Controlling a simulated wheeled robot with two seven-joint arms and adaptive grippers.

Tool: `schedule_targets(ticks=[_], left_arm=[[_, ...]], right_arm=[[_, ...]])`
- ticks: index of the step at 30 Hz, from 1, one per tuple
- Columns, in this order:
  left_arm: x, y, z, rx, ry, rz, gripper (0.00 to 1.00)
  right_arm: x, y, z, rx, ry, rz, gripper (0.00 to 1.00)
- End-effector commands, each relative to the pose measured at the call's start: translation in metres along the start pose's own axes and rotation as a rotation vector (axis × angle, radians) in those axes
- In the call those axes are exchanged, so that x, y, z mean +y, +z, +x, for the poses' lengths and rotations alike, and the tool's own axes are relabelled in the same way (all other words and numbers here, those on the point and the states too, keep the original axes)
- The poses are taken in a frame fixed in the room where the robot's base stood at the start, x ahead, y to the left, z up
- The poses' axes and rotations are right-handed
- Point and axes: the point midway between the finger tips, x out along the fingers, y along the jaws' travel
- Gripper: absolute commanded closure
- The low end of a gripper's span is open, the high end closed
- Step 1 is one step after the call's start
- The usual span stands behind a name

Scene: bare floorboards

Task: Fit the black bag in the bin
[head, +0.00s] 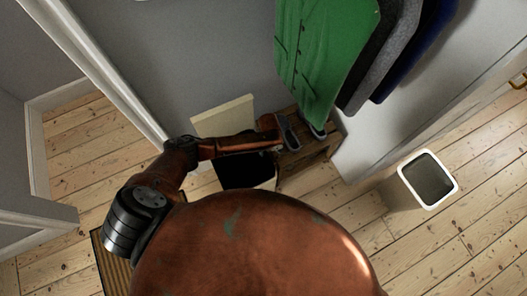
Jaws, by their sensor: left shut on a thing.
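The bin (428,180) is white with a square rim and stands upright on the floorboards at the right; its inside looks grey and empty. My left arm reaches in from the left, and my left gripper (288,133) is above the wooden bench, well left of the bin. It is shut on what seems to be the black bag (246,173), a dark mass just below the forearm. The arm hides part of it, and the grip itself is not clear. My right gripper is not in view.
A cream box or panel (224,117) stands against the grey wall behind the arm. A low wooden bench (310,155) is beside it. A green coat (320,55) and darker coats hang above. Floor around the bin is clear.

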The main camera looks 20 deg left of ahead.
Motion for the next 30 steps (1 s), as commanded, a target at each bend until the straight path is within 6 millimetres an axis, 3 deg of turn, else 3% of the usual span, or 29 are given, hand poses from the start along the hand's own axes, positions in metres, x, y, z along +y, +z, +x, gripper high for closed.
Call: schedule_targets(ticks=[3, 4, 13, 23, 30], left_arm=[[0.000, 0.000, 0.000, 0.000, 0.000, 0.000, 1.00], [0.000, 0.000, 0.000, 0.000, 0.000, 0.000, 0.89], [0.001, 0.000, 0.000, 0.000, 0.002, 0.000, 0.69], [0.000, 0.000, -0.002, -0.001, 0.001, 0.000, 0.69], [0.001, 0.001, -0.033, -0.001, 0.004, 0.001, 0.69]], right_arm=[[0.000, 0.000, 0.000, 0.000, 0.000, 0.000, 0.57], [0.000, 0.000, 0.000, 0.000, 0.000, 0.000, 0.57], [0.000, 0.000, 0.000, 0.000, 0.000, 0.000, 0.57], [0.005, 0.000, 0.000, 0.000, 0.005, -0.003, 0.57], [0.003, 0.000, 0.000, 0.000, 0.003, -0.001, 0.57]])
